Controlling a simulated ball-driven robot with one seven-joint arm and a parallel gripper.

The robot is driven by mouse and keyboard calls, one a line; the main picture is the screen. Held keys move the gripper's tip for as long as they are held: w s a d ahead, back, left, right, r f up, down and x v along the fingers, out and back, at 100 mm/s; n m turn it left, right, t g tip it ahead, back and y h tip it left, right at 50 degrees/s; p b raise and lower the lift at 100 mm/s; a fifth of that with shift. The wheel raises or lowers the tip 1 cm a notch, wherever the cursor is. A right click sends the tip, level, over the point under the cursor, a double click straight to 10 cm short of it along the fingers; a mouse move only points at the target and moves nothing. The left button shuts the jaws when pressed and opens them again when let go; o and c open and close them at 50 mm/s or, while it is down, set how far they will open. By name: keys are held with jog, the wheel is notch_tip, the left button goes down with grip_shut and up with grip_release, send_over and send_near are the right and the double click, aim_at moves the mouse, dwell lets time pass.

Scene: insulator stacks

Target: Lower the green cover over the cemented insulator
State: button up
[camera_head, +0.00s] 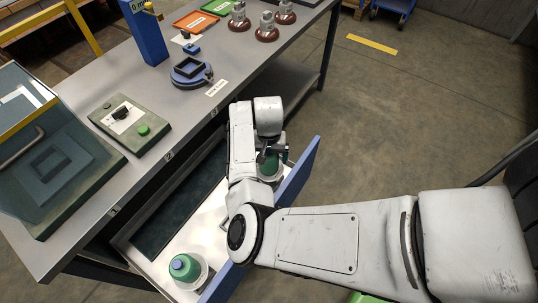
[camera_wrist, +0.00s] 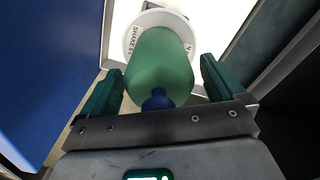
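A green cover (camera_wrist: 160,62) with a blue knob (camera_wrist: 157,99) stands in a white ring with lettering in the wrist view. In the head view this cover (camera_head: 268,166) is in the open drawer, partly hidden by my arm. My gripper (camera_head: 272,150) is over it, also seen in the wrist view (camera_wrist: 160,92). Its green fingers are spread on both sides of the knob, with gaps showing. A second green cover (camera_head: 184,266) with a blue top sits at the drawer's near end. Brown-based grey insulators (camera_head: 267,29) stand on the bench; I cannot tell which is cemented.
The drawer (camera_head: 212,214) has a dark mat and a blue front (camera_head: 298,172). On the bench are a blue round fixture (camera_head: 190,72), a green-button control box (camera_head: 130,122), a clear-lidded case (camera_head: 50,160), a blue post (camera_head: 146,32) and an orange tray (camera_head: 195,21).

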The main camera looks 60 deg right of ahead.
jog(key=shift+o, duration=0.2)
notch_tip(320, 180, up, 11)
jog(key=shift+f+p, duration=0.1)
jog(key=shift+p, duration=0.2)
jog(key=shift+d, duration=0.1)
